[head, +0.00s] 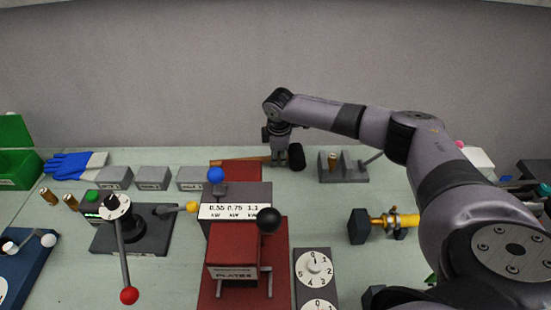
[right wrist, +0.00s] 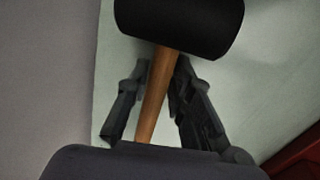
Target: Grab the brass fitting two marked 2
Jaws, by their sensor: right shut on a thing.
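My right gripper (head: 281,160) is at the back of the table, beside the rear wall. In the right wrist view its fingers (right wrist: 163,66) are shut on the wooden handle of a black-headed mallet (right wrist: 180,22). The mallet's black head (head: 296,156) also shows in the head view. Two small brass cylinders stand at the left, one farther left (head: 48,195) and one nearer the lever box (head: 70,201). Another brass cylinder (head: 332,159) stands at a grey lever block right of the mallet. Any number marks on them are too small to read. My left gripper is not in view.
Grey labelled blocks (head: 153,178) and blue-white gloves (head: 73,165) lie at the back left. A lever box (head: 130,236) with a red knob, a red plate stand (head: 243,260) and a dial panel (head: 313,275) fill the front. A yellow brass pump part (head: 402,220) lies at the right.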

